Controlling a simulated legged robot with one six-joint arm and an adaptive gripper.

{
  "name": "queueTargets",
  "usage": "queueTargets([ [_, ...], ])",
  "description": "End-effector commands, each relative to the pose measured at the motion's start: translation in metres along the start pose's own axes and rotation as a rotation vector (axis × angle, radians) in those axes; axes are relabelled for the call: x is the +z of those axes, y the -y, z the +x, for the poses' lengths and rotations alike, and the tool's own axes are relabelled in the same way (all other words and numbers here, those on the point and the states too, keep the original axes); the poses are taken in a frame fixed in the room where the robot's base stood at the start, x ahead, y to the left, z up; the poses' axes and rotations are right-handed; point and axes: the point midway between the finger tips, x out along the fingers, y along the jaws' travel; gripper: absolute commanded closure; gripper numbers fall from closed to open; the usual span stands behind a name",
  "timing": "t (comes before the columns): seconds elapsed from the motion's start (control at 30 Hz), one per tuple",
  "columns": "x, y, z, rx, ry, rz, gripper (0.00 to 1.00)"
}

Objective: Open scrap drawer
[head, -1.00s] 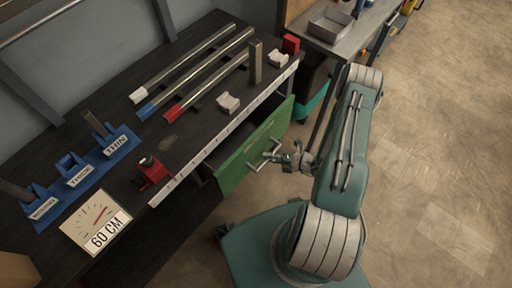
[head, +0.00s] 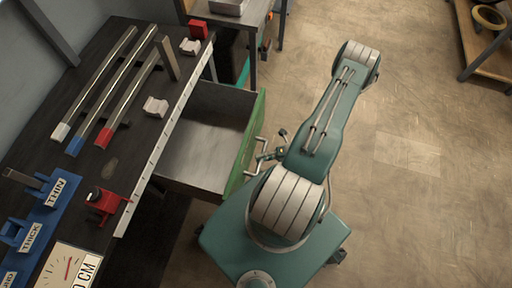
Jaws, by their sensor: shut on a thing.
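The scrap drawer (head: 203,148) has a green front (head: 246,140) and a grey metal inside. It is pulled well out from under the dark workbench, and the part of its inside that shows looks empty. A pale bar handle (head: 255,158) runs along the outside of the green front. My gripper (head: 262,154) is at this handle, shut on it. The fingers are small in the view and partly hidden by my arm.
The dark workbench (head: 112,160) carries three tipped bars (head: 110,85), a red clamp (head: 105,203) and a blue labelled rack (head: 45,222). Another table (head: 262,17) stands behind. The floor (head: 420,190) to the right is clear.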

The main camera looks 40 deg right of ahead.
Motion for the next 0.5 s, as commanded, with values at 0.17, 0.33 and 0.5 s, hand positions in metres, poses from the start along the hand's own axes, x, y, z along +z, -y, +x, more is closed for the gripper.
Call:
queueTargets([
  [0.17, -0.0001, 0.0027, -0.0004, -0.009, -0.001, 0.0, 1.0],
  [0.33, 0.0002, 0.0028, -0.0004, -0.01, -0.001, -0.001, 0.7],
  [0.5, 0.0002, 0.0021, -0.0004, -0.008, -0.001, -0.001, 0.43],
])
